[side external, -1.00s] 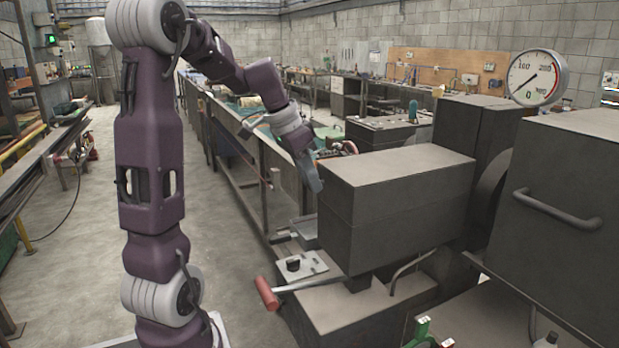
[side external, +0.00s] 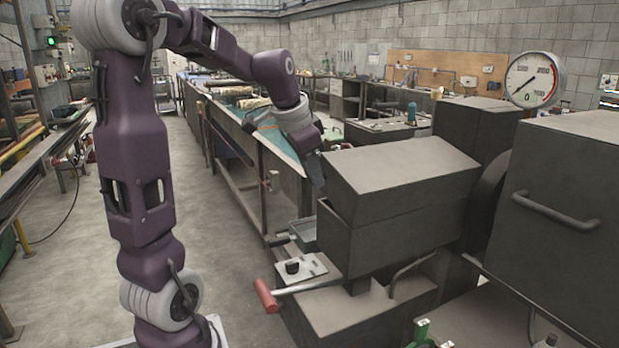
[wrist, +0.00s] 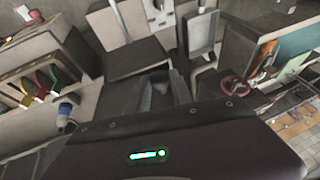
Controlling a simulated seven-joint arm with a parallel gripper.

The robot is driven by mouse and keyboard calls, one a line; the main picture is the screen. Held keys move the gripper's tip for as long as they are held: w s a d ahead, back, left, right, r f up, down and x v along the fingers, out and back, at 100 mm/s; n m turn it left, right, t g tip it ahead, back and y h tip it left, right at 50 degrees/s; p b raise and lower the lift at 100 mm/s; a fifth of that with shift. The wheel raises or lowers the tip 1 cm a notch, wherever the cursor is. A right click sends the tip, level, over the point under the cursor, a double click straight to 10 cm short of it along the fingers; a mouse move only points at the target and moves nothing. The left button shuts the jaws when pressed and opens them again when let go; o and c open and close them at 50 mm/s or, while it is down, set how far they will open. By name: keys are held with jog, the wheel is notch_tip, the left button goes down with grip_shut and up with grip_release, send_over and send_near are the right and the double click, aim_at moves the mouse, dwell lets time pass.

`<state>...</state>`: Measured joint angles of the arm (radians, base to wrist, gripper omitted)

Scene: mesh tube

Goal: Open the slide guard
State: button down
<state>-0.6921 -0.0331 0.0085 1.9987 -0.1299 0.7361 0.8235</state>
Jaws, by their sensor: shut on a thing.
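The slide guard (side external: 400,170) appears to be the grey box-shaped cover on top of the machine's long block (side external: 390,240) in the side view. My gripper (side external: 319,182) is at the guard's raised left end, pointing down, shut on the guard. The exact grip point is hidden behind the guard's edge. In the wrist view my fingers (wrist: 166,92) show beyond the dark gripper body, but the held part is unclear.
A red-handled lever (side external: 266,296) sticks out below the block. A pressure gauge (side external: 535,78) stands above the machine at the right. A bent handle (side external: 555,210) is on the large right housing. A long workbench (side external: 250,135) runs behind my arm.

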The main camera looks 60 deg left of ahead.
jog(key=d+r+m+y, duration=0.2)
jog(key=d+r+y, duration=0.3)
jog(key=d+y, duration=0.35)
jog(key=d+f+m+t+y, duration=0.3)
jog(key=d+y, duration=0.5)
jog(key=d, duration=0.3)
jog(key=shift+d+f, duration=0.2)
jog(key=shift+f, duration=0.2)
jog(key=c, duration=1.2)
grip_release()
jog(key=shift+o, duration=0.2)
jog(key=shift+d, duration=0.15)
